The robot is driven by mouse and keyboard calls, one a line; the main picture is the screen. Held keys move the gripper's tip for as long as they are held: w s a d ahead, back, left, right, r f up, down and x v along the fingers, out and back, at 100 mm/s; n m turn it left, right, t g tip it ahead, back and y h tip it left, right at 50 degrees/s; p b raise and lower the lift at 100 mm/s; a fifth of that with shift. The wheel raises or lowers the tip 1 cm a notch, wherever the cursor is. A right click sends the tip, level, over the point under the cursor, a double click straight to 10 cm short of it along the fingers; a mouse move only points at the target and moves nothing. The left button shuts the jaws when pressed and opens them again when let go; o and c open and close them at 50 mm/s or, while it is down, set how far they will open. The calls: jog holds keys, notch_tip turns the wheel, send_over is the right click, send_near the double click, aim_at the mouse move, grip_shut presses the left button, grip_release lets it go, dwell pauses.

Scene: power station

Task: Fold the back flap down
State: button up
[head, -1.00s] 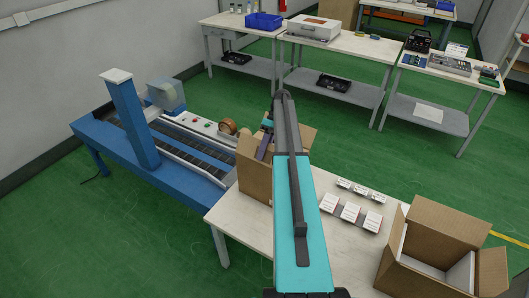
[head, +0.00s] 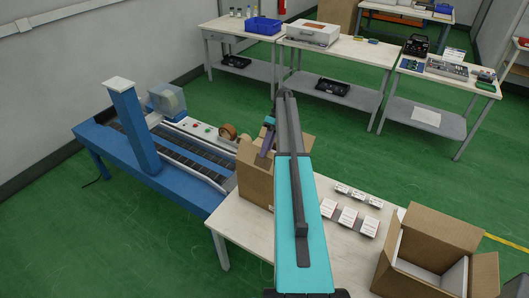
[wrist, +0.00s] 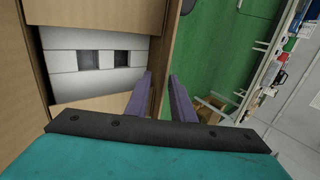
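An open cardboard box (head: 256,185) stands at the left end of the near table, partly hidden behind my arm in the head view. In the wrist view, white packing with two grey windows (wrist: 90,58) shows inside it. A cardboard flap or wall (wrist: 170,50) on the box's right side there shows nearly edge-on; I take it for the back flap. My gripper (wrist: 163,92) has its purple fingers apart, one on each side of this cardboard edge, with no clear grip on it. In the head view, my gripper (head: 267,138) is above the box's far side.
A conveyor (head: 170,150) with a blue frame and a tape roll (head: 228,131) adjoin the box on the left. Several small white cartons (head: 347,215) lie on the near table (head: 240,225). Another open box (head: 430,240) stands at right.

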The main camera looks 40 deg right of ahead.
jog(key=shift+p+v, duration=0.7)
jog(key=shift+v, duration=0.75)
jog(key=shift+w, duration=0.1)
